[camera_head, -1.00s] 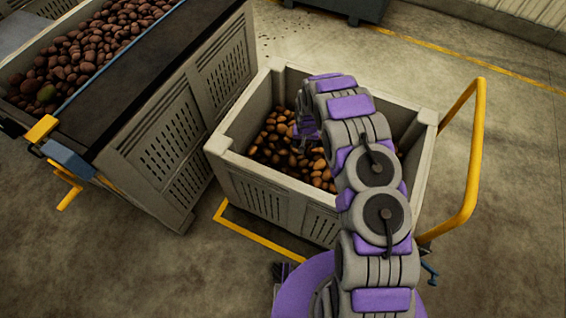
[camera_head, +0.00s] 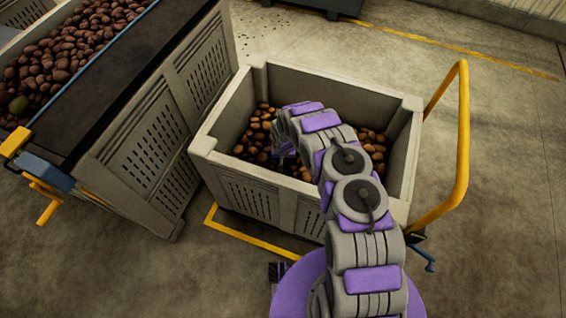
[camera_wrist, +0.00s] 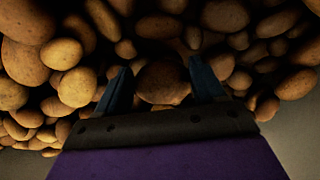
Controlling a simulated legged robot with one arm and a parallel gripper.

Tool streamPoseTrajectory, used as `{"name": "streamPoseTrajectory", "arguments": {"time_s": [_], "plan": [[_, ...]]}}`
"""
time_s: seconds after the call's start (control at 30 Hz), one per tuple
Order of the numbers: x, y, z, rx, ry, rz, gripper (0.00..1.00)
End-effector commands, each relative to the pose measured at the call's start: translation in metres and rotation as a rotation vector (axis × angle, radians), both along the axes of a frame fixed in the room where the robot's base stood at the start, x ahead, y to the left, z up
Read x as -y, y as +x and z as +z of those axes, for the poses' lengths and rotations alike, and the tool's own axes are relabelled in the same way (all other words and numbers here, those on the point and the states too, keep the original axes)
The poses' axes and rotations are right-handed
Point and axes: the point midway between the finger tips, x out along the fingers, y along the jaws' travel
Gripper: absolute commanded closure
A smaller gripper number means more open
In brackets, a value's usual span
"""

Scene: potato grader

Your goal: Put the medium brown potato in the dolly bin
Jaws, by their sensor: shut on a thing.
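The dolly bin (camera_head: 243,177) is a grey crate with slotted walls, holding many brown potatoes. My gripper (camera_head: 284,152) is down inside it, low over the potatoes, partly hidden by my own arm in the head view. In the wrist view my gripper (camera_wrist: 160,85) has its two dark blue fingers either side of a brown potato (camera_wrist: 162,83) and is shut on it. The held potato is dim and close to the heap around it. I cannot tell whether it touches the others.
A yellow handle (camera_head: 463,140) rises at the bin's right side. A conveyor with a dark belt (camera_head: 110,85) and a trough of reddish potatoes (camera_head: 62,58) stands at the left, close to the bin. Open concrete floor (camera_head: 510,200) lies to the right.

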Motion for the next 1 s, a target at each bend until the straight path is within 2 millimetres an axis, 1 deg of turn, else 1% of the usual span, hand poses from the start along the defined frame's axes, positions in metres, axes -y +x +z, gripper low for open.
{"name": "streamPoseTrajectory", "arguments": {"time_s": [0.03, 0.1, 0.37, 0.47, 0.5, 0.73, 1.0], "plan": [[-0.0001, -0.0010, -0.0104, -0.002, 0.000, -0.001, 0.63], [0.0001, -0.0014, -0.0173, -0.003, 0.000, 0.000, 0.63], [0.0003, -0.0007, -0.0170, -0.001, 0.000, 0.000, 0.63], [0.0001, -0.0009, -0.0199, -0.002, 0.000, 0.000, 0.63], [0.0002, -0.0008, -0.0191, -0.001, 0.000, 0.000, 0.27], [0.0003, -0.0006, -0.0186, -0.001, 0.000, 0.000, 0.05], [0.0004, -0.0005, -0.0175, -0.001, 0.000, 0.000, 0.04]]}}
